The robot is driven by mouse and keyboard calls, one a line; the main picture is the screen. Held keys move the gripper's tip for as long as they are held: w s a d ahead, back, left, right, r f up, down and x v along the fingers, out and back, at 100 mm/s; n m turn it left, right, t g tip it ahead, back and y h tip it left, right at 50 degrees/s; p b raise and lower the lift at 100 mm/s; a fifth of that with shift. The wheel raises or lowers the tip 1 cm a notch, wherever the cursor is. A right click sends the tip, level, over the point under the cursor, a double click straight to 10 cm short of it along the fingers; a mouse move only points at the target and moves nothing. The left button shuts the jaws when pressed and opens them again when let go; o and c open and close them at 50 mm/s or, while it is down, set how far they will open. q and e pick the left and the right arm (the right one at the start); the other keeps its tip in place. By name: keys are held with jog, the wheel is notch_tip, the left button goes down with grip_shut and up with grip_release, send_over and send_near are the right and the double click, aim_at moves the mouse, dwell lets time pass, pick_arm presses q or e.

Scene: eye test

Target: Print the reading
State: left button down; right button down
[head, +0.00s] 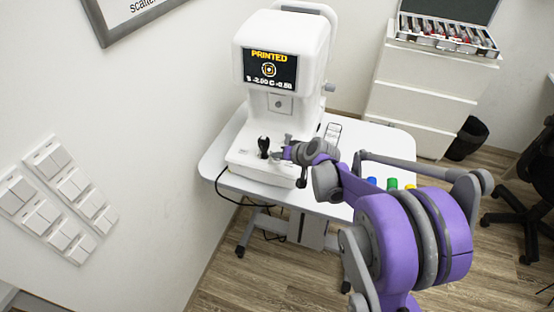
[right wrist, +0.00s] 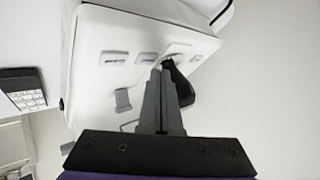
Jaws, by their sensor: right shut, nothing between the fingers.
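The white eye-test machine (head: 282,35) stands on a white table. Its dark screen (head: 270,68) shows "PRINTED" in yellow above a ring symbol and a line that seems to read "S -2.00 C -0.50". A black joystick (head: 264,146) stands on the machine's base (head: 262,172). My right gripper (head: 281,153) is at the base, just right of the joystick. In the right wrist view the gripper (right wrist: 161,73) is shut and empty, its tips over the panel beside the joystick (right wrist: 180,85). Small panel buttons (right wrist: 113,58) show there. I cannot tell whether the tips touch anything.
A small pale device (head: 333,132) lies on the table (head: 395,137) behind my right arm. Blue, green and yellow caps (head: 392,183) show past the arm. A white drawer cabinet (head: 425,95) holds an open lens case (head: 447,36). A black chair (head: 532,185) stands at right.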

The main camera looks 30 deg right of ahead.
jog(key=shift+s+a+r+p, duration=0.1)
jog(key=shift+a+r+p, duration=0.05)
jog(key=shift+r+p, duration=0.9)
jog(key=shift+s+a+r+p, duration=0.1)
jog(key=shift+r+p, duration=0.5)
jog(key=shift+r, duration=0.85)
jog(key=s+a+n+g, duration=0.1)
jog(key=s+a, duration=0.4)
jog(key=s, duration=0.4)
jog(key=s+a+n+g+h, duration=0.1)
jog(key=s+a+n, duration=0.1)
jog(key=s+a, duration=0.3)
jog(key=s+a+n+g, duration=0.2)
jog(key=s+a, duration=0.2)
jog(key=s, duration=0.9)
jog(key=shift+s+a+f+h+p, duration=0.3)
jog(key=shift+a+h+p, duration=0.05)
jog(key=shift+a+h, duration=0.05)
